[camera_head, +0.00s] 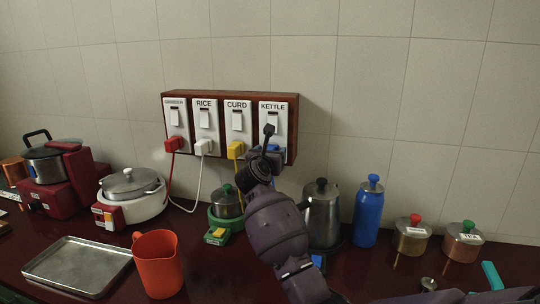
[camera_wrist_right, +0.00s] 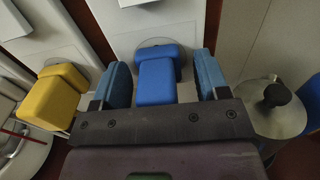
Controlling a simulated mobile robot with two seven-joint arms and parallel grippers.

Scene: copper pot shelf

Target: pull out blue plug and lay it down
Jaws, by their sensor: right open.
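The blue plug (camera_wrist_right: 157,82) sits in the socket under the switch labelled KETTLE on the wall board (camera_head: 230,94). In the right wrist view my right gripper (camera_wrist_right: 163,76) is open, with one blue-padded finger on each side of the plug. A narrow gap shows between the plug and each finger. In the head view the right gripper (camera_head: 268,156) is in front of the KETTLE socket, and my arm hides most of the plug. My left gripper is not in view.
A yellow plug (camera_head: 235,149) is close on the left, with white (camera_head: 203,147) and red (camera_head: 173,144) plugs beyond. A steel kettle (camera_head: 322,214) and blue bottle (camera_head: 368,211) stand to the right. An orange jug (camera_head: 158,265) and metal tray (camera_head: 78,266) are at front left.

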